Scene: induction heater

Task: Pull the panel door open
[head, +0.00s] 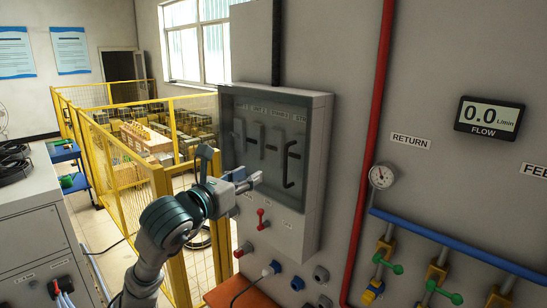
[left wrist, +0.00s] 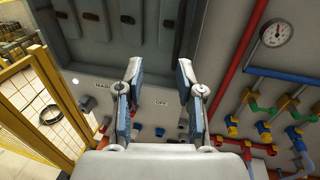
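A grey wall panel box (head: 311,225) stands in the middle of the head view. Its door, a dark see-through cover (head: 262,125), lies across the upper part and appears shut, with several switches and handles behind it. My left gripper (head: 252,182) is in front of the lower part of the door and hides a bit of its bottom edge. In the left wrist view my left gripper (left wrist: 158,72) has its two fingers wide apart with nothing between them; the panel's grey lower face shows beyond. I cannot tell whether a finger touches the door. My right gripper is not in view.
Red switches (head: 262,220) and sockets (head: 298,284) stick out below the door. A red pipe (head: 372,130) and a pressure gauge (head: 381,177) are to the right. A yellow mesh fence (head: 125,175) stands left, beside a grey cabinet (head: 35,245).

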